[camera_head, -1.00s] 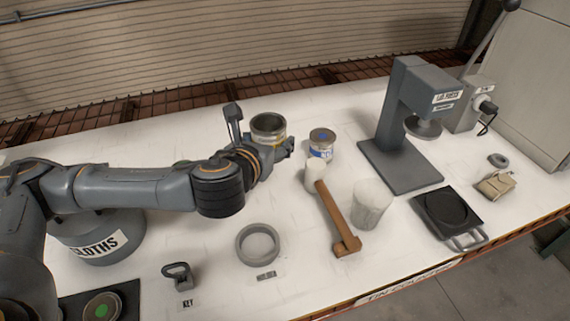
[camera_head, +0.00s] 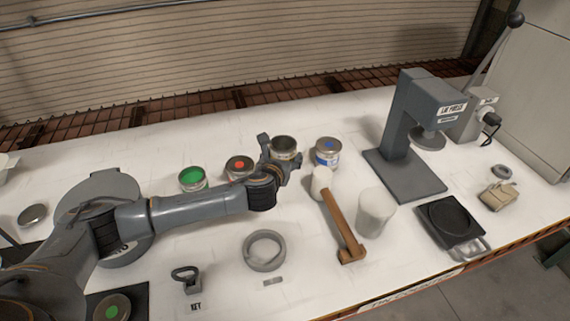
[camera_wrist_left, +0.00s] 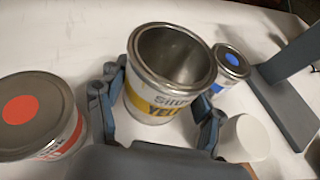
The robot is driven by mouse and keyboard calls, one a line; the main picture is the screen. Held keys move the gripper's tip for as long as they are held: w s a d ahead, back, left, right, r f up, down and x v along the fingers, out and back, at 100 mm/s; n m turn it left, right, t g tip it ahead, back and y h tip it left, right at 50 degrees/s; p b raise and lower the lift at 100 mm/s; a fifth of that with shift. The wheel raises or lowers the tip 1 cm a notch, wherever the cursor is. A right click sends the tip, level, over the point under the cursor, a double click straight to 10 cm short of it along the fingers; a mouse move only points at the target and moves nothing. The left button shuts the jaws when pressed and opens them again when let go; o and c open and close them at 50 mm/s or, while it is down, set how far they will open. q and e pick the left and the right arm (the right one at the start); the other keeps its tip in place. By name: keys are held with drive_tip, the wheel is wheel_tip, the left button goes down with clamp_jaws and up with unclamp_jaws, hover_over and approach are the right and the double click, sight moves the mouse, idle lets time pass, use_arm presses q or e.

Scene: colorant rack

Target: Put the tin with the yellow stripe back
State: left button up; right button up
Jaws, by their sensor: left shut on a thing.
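The tin with the yellow stripe (camera_head: 284,145) is upright and has no lid on; its grey inside shows. It also shows in the left wrist view (camera_wrist_left: 160,97), with part of its "YELLOW" lettering visible. My left gripper (camera_head: 280,162) is shut around its sides. The tin is in line between the red-dot tin (camera_head: 239,167) and the blue-dot tin (camera_head: 327,151), with gaps on both sides. Its base is hidden in the head view, so I cannot tell whether it touches the table. My right gripper is not in view.
A green-topped tin (camera_head: 193,178) stands left of the red-dot tin. A press (camera_head: 405,140) stands to the right. Bare table lies behind the tins.

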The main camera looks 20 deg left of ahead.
use_arm(q)
drive_tip(key=shift+w+f, duration=0.85)
drive_tip(key=shift+f, duration=0.2)
wheel_tip(320, 180, down, 3)
drive_tip(key=shift+w+f+p, duration=0.1)
drive_tip(key=shift+p, duration=0.25)
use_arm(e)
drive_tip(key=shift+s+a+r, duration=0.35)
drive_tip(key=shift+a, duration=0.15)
use_arm(q)
drive_tip(key=shift+f, duration=0.1)
drive_tip(key=shift+f, duration=0.15)
drive_tip(key=o, duration=1.4)
drive_tip(key=shift+c, duration=0.2)
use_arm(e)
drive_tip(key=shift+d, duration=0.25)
